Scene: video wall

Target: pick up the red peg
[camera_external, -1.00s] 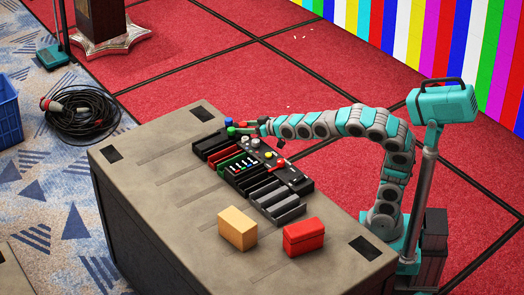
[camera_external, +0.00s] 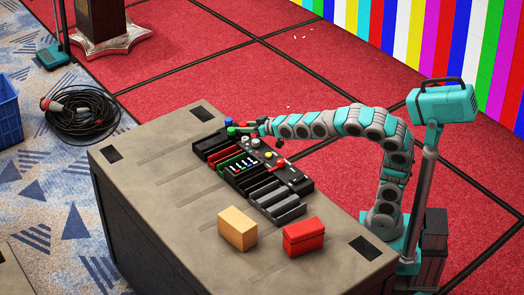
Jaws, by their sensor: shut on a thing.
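My gripper (camera_external: 245,130) reaches in from the right over the far end of a black tray unit (camera_external: 292,211) on the table. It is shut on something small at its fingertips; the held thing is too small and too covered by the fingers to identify. A blue peg-like piece (camera_external: 229,121) and a green one (camera_external: 231,131) stand just left of the fingertips. A white one (camera_external: 255,143) and a yellow one (camera_external: 268,154) stand nearer the camera.
A tan box (camera_external: 237,229) and a red box (camera_external: 304,237) stand on the table's (camera_external: 160,190) near part. The left part of the tabletop is bare. A lamp-like teal device (camera_external: 442,102) on a pole rises at the right, beside my arm's base.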

